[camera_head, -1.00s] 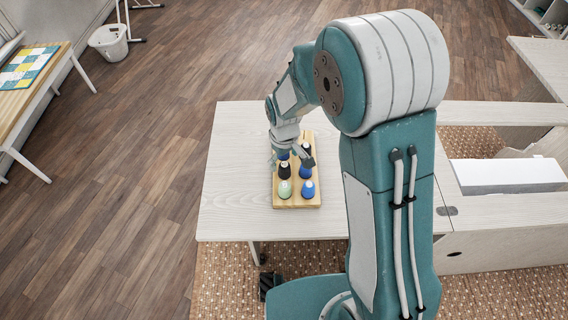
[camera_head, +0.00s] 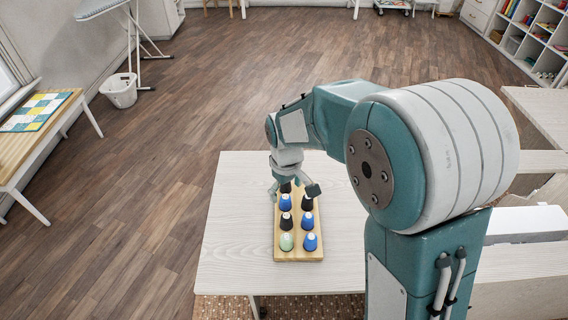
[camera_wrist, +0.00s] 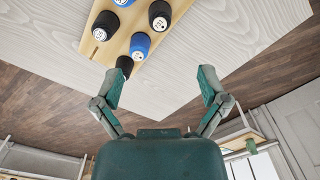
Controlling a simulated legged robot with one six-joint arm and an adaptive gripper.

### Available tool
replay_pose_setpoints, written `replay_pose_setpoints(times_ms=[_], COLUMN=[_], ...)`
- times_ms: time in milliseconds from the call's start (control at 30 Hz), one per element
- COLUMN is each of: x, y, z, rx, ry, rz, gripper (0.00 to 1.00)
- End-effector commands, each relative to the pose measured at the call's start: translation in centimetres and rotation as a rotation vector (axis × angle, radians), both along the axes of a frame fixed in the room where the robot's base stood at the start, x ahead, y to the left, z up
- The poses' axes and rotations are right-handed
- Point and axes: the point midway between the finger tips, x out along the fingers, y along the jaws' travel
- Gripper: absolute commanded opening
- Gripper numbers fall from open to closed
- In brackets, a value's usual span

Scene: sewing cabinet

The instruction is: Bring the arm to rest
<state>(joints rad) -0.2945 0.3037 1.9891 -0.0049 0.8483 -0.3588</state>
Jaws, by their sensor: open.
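My gripper (camera_head: 294,190) is open and hangs from my bent arm over the far end of a wooden board on the pale table. In the wrist view my gripper (camera_wrist: 160,86) shows two spread fingers with nothing between them. The board (camera_head: 282,257) carries several thread spools in two columns. A light green spool (camera_head: 287,242) and a blue spool (camera_head: 311,242) stand at the near end. The farthest spools are partly hidden by the gripper. In the wrist view a blue spool (camera_wrist: 140,46) and a black spool (camera_wrist: 124,66) are beyond the left finger, apart from it.
The pale table (camera_head: 228,230) is bare left of the board. A side table (camera_head: 14,150) with a patchwork piece (camera_head: 34,112) stands at the left, near a white bin (camera_head: 121,90). A shelf unit (camera_head: 540,40) stands at the back right. The wooden floor between is clear.

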Motion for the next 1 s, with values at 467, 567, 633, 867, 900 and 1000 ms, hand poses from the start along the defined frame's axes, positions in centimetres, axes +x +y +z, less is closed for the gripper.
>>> replay_pose_setpoints(times_ms=[467,567,633,867,900,1000], x=[-3.0,-4.7,-6.0,-10.9,-11.8,-14.0], y=[-3.8,-5.3,-6.3,-9.3,-9.7,-10.8], z=[6.5,8.9,10.3,13.9,14.3,15.2], rx=[0.034,0.050,0.062,0.099,0.105,0.123], ry=[-0.109,-0.158,-0.191,-0.301,-0.319,-0.366], rz=[-0.144,-0.211,-0.257,-0.407,-0.433,-0.496], gripper=[0.93,0.93,0.93,0.93,0.93,0.93])
